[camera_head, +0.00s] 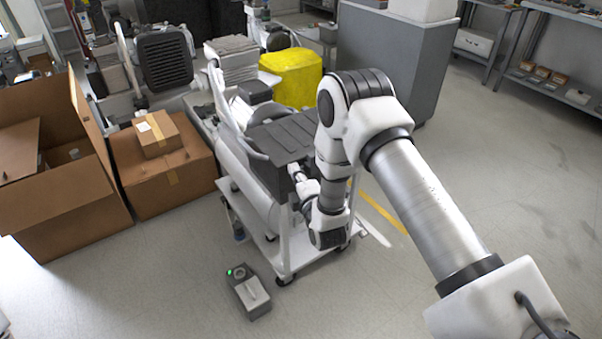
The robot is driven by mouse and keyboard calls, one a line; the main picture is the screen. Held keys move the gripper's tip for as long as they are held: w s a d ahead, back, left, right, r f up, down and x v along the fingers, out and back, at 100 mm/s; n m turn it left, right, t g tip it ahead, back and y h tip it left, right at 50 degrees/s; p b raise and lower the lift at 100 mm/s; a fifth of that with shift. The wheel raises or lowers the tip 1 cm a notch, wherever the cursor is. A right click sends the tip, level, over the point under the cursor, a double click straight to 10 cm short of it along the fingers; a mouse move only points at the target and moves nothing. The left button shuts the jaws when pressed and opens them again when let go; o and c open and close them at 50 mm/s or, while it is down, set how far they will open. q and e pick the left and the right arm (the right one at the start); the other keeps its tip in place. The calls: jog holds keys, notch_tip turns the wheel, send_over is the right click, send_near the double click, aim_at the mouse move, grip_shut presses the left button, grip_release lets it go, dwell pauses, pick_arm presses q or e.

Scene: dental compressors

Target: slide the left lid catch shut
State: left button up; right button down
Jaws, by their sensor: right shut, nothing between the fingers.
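A dark grey flat-topped unit (284,136), which looks like the compressor's lid, sits on a white cart (262,237) in the middle of the view. The left lid catch cannot be made out; it is too small or hidden. My right arm comes in from the right and bends down in front of the unit's right side. My right gripper (297,173) is small and partly hidden by its wrist. It is shut and empty, close to the unit's near right edge; I cannot tell whether it touches. My left gripper is out of view.
Cardboard boxes (172,188) stand left of the cart. A small grey device with a green light (248,292) lies on the floor in front. A yellow covered item (291,78) and a grey cabinet (385,60) stand behind. The floor at right is clear.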

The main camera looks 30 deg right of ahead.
jog(key=s+a, duration=0.1)
jog(key=s, duration=0.8)
jog(key=shift+s+a, duration=0.15)
jog(key=s+a+f+m+g+y+p, duration=0.1)
jog(key=s+a+f+m+g+p, duration=0.1)
jog(key=s, duration=0.7)
jog(key=s+a+f+m+g+y+p, duration=0.1)
jog(key=s+f+m+g+p, duration=0.3)
jog(key=s+m+g, duration=0.5)
jog(key=s+a+f+m+g+y+p, duration=0.1)
jog(key=s+f+m+g, duration=0.4)
jog(key=s, duration=0.6)
jog(key=shift+a+f+m+g+p, duration=0.3)
jog(key=shift+a+g+p, duration=0.55)
jog(key=shift+g+p, duration=0.2)
